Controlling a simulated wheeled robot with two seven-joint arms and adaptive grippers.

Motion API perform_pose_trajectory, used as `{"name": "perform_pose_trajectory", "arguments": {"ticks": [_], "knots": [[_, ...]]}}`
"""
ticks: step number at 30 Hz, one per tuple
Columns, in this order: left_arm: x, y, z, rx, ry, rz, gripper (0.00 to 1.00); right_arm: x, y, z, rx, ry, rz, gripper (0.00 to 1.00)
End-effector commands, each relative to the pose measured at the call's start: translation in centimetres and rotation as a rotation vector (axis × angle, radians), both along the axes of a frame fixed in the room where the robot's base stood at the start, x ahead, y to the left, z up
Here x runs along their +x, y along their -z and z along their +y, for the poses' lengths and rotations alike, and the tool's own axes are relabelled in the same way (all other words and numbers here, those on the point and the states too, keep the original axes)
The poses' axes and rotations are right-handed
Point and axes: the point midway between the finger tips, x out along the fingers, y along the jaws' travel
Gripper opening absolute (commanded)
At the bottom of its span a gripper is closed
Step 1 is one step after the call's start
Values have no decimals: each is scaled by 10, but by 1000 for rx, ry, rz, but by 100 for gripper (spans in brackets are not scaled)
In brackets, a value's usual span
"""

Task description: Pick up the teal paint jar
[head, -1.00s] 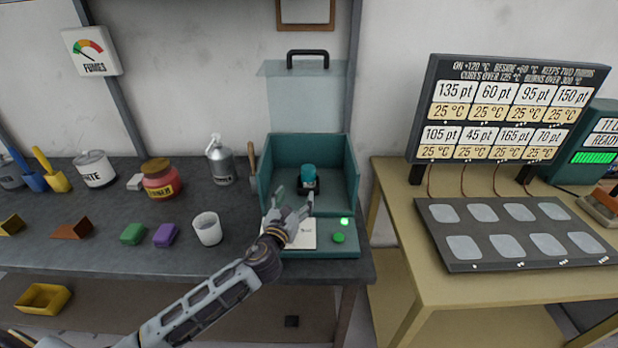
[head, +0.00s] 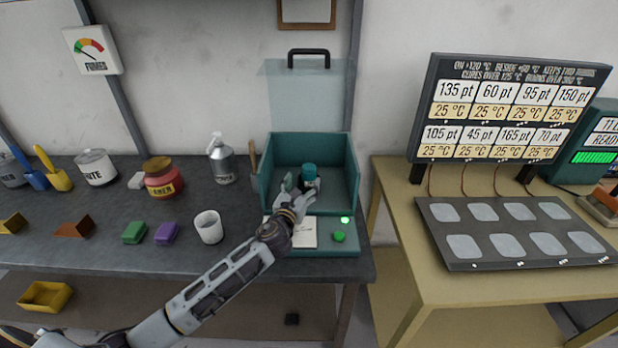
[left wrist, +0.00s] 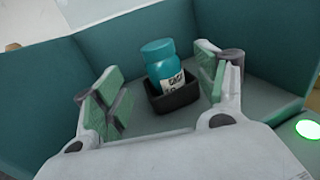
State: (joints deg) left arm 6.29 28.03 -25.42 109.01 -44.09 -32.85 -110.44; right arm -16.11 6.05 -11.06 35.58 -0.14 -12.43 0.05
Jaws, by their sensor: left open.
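The teal paint jar (head: 310,171) stands inside a teal open-fronted box (head: 351,168), its teal cap up and a white label low on its side. In the left wrist view the jar (left wrist: 163,68) sits in a small black holder (left wrist: 174,97) and looks tilted. My left gripper (head: 302,186) is open in front of the jar. In the left wrist view its two fingers stand apart on either side of the jar, with gaps, not touching it. My right gripper is not in view.
The box has a raised clear lid (head: 298,85), a white pad (head: 304,231) and a green button (head: 339,237) in front. A white cup (head: 208,227), purple block (head: 167,233) and grey bottle (head: 221,160) stand to the left. A gap separates the tan table (head: 440,285) at right.

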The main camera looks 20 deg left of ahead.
Motion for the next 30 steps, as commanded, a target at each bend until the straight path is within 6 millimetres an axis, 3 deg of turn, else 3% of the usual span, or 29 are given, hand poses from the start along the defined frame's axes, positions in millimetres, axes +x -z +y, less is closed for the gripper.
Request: {"name": "perform_pose_trajectory", "arguments": {"ticks": [6, 14, 23, 30], "knots": [[18, 0, 0, -1, 0, 0, 72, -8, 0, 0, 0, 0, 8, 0], [24, 0, 0, 0, 0, 0, 72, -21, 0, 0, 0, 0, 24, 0], [25, 0, 0, 0, 0, 0, 72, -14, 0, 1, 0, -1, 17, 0], [40, -2, -1, -1, 0, -1, 72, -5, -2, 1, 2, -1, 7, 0]]}}
